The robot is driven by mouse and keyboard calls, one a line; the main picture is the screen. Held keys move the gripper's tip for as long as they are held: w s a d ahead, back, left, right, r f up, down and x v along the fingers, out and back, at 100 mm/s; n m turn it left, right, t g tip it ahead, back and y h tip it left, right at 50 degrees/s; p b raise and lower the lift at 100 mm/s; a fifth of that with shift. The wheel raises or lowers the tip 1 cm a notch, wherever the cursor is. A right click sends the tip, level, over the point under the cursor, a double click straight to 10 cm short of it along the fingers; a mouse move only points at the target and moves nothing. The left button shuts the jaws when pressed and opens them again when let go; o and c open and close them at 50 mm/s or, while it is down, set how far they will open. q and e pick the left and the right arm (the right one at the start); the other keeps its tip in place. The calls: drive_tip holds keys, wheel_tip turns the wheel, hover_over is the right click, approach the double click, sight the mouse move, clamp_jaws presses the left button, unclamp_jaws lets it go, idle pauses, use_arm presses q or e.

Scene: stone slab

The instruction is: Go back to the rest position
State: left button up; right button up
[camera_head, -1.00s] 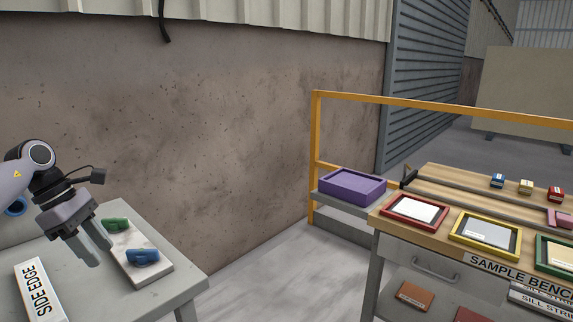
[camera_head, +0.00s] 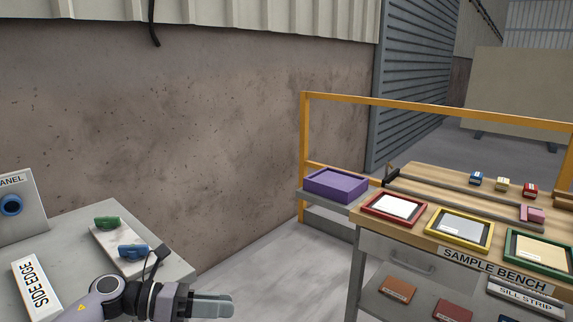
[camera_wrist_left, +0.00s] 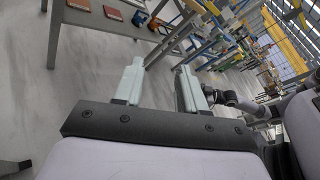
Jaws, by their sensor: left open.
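My left gripper (camera_head: 213,305) is low in the head view, in front of the grey side table's right corner, pointing right. In the left wrist view its two pale fingers (camera_wrist_left: 158,88) stand apart with nothing between them, above the floor. My right gripper cannot be made out in the head view.
A grey table (camera_head: 65,240) at left holds a stone slab (camera_head: 106,236) with a green clamp (camera_head: 107,223) and a blue clamp (camera_head: 133,251), and a SIDE EDGE sign (camera_head: 36,287). The sample bench (camera_head: 480,262) with framed trays and a purple tray (camera_head: 336,184) stands right. Floor lies between.

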use_arm(q)
drive_tip(key=s+d+n+t+h, duration=0.25)
drive_tip(key=n+t, duration=0.35)
drive_tip(key=n, duration=0.4)
drive_tip(key=s+a+f+n+y+p, duration=0.1)
drive_tip(key=s+a+f+n+y, duration=0.2)
drive_tip(key=n, duration=0.8)
drive_tip(key=s+a+f+n+t+y+p, duration=0.1)
drive_tip(key=s+a+f+n+y, duration=0.2)
drive_tip(key=s+f+n+y, duration=0.4)
drive_tip(key=s+a+f+n+y+p, duration=0.1)
drive_tip(key=s+a+f+n+y, duration=0.2)
drive_tip(key=s+f+n, duration=0.6)
drive_tip(key=s+n+y, duration=0.2)
drive_tip(key=n, duration=0.4)
drive_tip(key=shift+a+n+t, duration=0.4)
drive_tip(key=shift+y, duration=0.35)
